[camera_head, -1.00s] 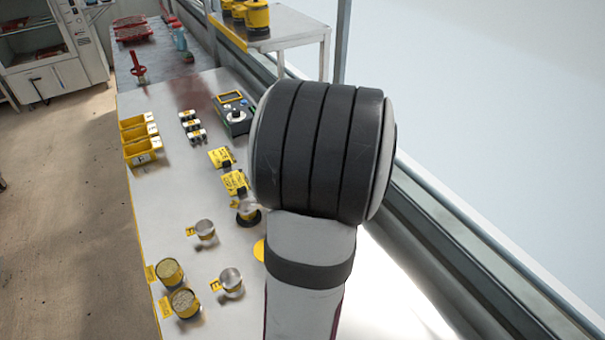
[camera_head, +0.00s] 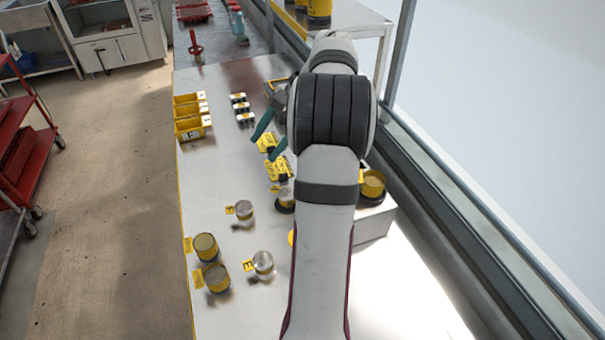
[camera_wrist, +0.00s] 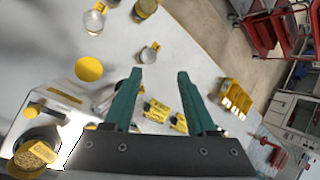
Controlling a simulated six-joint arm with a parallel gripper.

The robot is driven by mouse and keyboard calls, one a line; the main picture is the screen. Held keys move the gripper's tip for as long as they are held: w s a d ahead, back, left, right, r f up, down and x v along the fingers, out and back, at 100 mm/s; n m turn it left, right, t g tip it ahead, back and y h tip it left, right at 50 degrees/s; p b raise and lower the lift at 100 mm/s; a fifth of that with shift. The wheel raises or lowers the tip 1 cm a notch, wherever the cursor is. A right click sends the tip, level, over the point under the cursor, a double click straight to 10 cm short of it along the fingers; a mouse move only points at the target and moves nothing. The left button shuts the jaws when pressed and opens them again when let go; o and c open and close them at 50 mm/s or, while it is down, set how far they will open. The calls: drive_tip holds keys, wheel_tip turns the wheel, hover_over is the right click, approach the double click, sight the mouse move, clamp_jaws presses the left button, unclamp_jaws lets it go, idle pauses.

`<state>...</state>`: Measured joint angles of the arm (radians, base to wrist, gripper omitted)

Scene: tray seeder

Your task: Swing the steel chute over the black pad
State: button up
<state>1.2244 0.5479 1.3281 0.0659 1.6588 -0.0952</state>
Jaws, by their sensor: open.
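My gripper (camera_head: 262,150) is open and empty above the table, its teal fingers pointing down-left in the head view. They also show in the wrist view (camera_wrist: 160,74). A black pad (camera_head: 285,208) shows beside my arm, under a small metal cup, partly covered by the arm. In the wrist view a grey metal shape (camera_wrist: 104,98) beside the left finger may be the steel chute; the finger and the machine hide part of it. It joins the side of a white machine (camera_wrist: 70,88). In the head view my arm covers the chute's area.
The white machine carries a yellow hopper (camera_head: 373,184). Yellow tagged packs (camera_head: 277,170) lie near the fingers. Yellow bins (camera_head: 190,118) stand further back. The table's left middle is clear.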

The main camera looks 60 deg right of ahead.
drive_tip(key=s+d+r+n+g+h, duration=0.2)
drive_tip(key=s+d+g+h, duration=0.15)
drive_tip(key=d+g, duration=0.25)
drive_tip(key=shift+y, duration=0.25)
drive_tip(key=f, duration=1.5)
drive_tip(key=shift+s+f, duration=0.25)
drive_tip(key=shift+f, duration=0.1)
clamp_jaws()
